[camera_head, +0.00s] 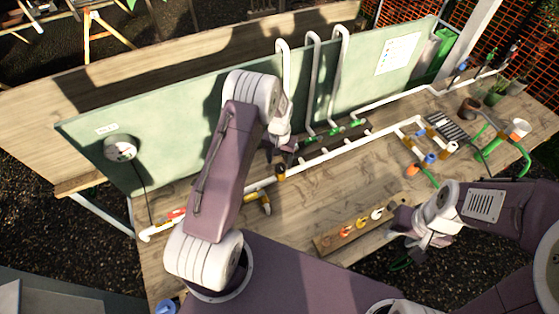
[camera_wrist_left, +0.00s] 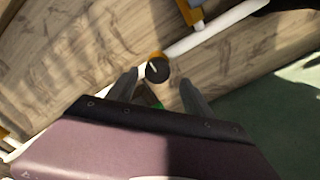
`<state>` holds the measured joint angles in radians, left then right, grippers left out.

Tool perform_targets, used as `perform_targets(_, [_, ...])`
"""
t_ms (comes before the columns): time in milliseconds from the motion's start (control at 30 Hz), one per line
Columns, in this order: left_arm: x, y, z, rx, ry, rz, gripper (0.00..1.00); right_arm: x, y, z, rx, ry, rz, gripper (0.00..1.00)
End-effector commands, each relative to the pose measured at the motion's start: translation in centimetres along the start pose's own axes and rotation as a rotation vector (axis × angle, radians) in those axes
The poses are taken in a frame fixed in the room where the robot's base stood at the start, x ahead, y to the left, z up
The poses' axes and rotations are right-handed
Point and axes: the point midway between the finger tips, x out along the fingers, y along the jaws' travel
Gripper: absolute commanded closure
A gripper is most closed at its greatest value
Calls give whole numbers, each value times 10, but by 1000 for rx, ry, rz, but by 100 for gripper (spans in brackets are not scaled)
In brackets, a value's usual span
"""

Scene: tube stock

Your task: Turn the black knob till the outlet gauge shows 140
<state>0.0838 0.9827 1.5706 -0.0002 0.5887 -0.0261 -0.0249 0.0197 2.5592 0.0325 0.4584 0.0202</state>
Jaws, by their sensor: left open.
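The black knob (camera_wrist_left: 157,70) shows in the left wrist view on a brass-coloured fitting in the white pipe. It bears a short pale pointer line. In the head view the dark knob (camera_head: 281,170) sits on the pipe just below my left gripper (camera_head: 285,147). In the wrist view the fingers of my left gripper (camera_wrist_left: 158,91) are spread, one toward each side of the knob, with no visible contact. No outlet gauge dial can be read in either view. My right gripper (camera_head: 402,228) hangs low over the bench's front edge; its jaws are unclear.
White pipes (camera_head: 340,147) run along the wooden bench before a green panel (camera_head: 180,110). A wooden strip with several small fittings (camera_head: 330,243) lies near the front edge. Flowerpots (camera_head: 495,92) stand at right.

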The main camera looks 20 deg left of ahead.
Motion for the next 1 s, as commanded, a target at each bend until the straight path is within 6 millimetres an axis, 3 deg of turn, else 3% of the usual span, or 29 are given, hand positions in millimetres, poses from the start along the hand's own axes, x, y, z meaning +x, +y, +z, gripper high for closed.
perform_targets(200, [22,0,0,0,-1,0,41,-10,0,-1,0,0,0,62])
perform_targets(433, [25,0,0,0,1,0,41,-9,0,0,0,-1,0,62])
perform_targets(467, [25,0,0,0,1,0,44,-9,0,0,0,-1,0,62])
perform_targets(667, [25,0,0,0,1,0,99,-9,0,-1,0,0,0,62])
perform_targets(1000, [25,0,0,-45,2,0,100,-5,0,0,0,0,0,62])
